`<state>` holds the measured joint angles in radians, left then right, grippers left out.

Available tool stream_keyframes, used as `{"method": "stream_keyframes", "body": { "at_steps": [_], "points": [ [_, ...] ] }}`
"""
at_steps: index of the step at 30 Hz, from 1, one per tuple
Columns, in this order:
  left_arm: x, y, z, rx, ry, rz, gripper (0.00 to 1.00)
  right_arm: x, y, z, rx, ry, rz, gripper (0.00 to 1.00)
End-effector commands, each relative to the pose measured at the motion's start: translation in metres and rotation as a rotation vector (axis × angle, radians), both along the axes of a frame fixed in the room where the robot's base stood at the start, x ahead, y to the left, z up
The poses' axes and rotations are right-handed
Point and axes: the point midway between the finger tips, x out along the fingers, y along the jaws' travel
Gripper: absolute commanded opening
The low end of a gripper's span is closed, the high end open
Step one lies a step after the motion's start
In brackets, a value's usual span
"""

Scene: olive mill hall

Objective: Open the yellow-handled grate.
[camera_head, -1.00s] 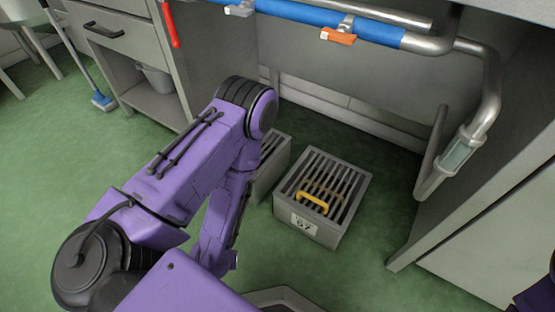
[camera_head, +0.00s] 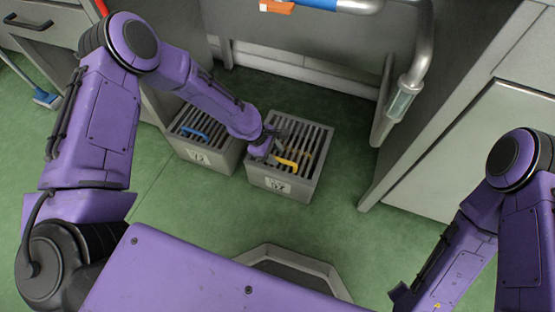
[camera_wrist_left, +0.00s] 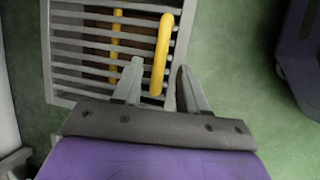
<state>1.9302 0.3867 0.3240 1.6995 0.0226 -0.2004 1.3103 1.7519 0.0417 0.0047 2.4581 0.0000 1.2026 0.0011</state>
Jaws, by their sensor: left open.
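The yellow-handled grate (camera_head: 305,139) lies flat as the slatted top of a grey box on the floor. Its yellow handle (camera_head: 285,164) stands near the front edge of the grate. My left gripper (camera_head: 272,151) is over the grate, beside the handle. In the left wrist view, its two fingers are apart, with the yellow handle (camera_wrist_left: 162,60) seen between them and not gripped. A second, dimmer yellow bar (camera_wrist_left: 115,40) shows at the slats.
A similar grey box with a blue-handled grate (camera_head: 195,133) stands close on the left. A grey-rimmed hatch (camera_head: 290,262) is in front. Green floor is free around the boxes.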

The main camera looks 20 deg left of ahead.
Motion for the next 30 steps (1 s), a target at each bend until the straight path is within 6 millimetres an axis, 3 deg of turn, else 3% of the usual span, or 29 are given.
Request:
{"method": "stream_keyframes", "body": {
  "at_steps": [1,4,14,18,25,30],
  "points": [
    [0.001,-0.003,-0.012,0.0,0.001,-0.001,0.42,0.0,0.0,-0.008,0.001,0.001,-0.001,0.43],
    [0.003,-0.008,-0.021,0.0,-0.001,-0.002,0.42,-0.001,0.001,-0.012,0.001,0.001,-0.001,0.43],
    [0.004,-0.011,-0.023,0.0,0.0,-0.002,0.42,-0.001,0.001,-0.012,0.002,0.002,-0.001,0.43],
    [0.004,-0.01,-0.023,0.0,-0.001,-0.002,0.0,-0.001,0.001,-0.012,0.002,0.002,-0.001,0.43],
    [0.004,-0.009,-0.021,0.001,0.003,0.001,0.0,-0.001,0.001,-0.009,0.002,0.002,-0.001,0.43],
    [0.005,0.001,-0.009,0.004,0.035,0.021,0.0,0.0,0.0,0.007,0.001,0.001,0.0,0.43]
  ]
}}
